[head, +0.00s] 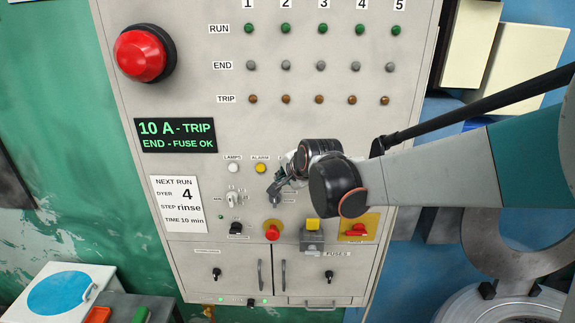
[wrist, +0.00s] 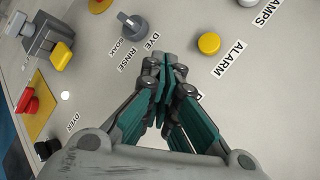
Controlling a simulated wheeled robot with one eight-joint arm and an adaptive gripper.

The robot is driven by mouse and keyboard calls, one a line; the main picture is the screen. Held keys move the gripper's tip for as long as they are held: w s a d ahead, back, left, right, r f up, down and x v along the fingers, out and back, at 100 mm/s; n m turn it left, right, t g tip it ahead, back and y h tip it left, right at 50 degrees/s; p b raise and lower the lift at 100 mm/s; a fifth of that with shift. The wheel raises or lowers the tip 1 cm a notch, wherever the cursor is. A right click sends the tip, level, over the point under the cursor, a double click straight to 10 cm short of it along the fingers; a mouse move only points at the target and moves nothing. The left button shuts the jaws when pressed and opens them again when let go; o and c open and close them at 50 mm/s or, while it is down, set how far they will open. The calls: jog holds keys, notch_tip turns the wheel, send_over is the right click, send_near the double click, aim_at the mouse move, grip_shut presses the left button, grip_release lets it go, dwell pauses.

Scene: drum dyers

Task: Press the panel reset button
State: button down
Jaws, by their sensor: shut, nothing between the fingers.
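The grey control panel (head: 190,90) fills the middle of the head view. My gripper (head: 281,181) is in front of its middle, right of the yellow ALARM button (head: 260,168). In the wrist view my gripper (wrist: 167,64) has its teal fingers together and empty, pointing at the panel between the ALARM button (wrist: 209,43) and a grey selector knob (wrist: 131,24). No reset button shows; the spot by that label is hidden behind my gripper. I cannot tell whether the fingertips touch the panel.
A white LAMPS button (head: 233,168) is left of ALARM. Below are a red button (head: 272,232), a yellow button on a grey box (head: 313,224) and a red switch (head: 357,230) on a yellow plate. A large red button (head: 140,53) is at upper left.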

jog(key=shift+w, duration=0.15)
dwell(0.7)
jog(key=shift+w, duration=0.3)
jog(key=shift+w+b, duration=0.3)
jog(key=shift+w, duration=0.15)
dwell(0.7)
dwell(0.4)
jog(key=shift+s, duration=0.9)
jog(key=s, duration=0.5)
jog(key=shift+s+a, duration=0.1)
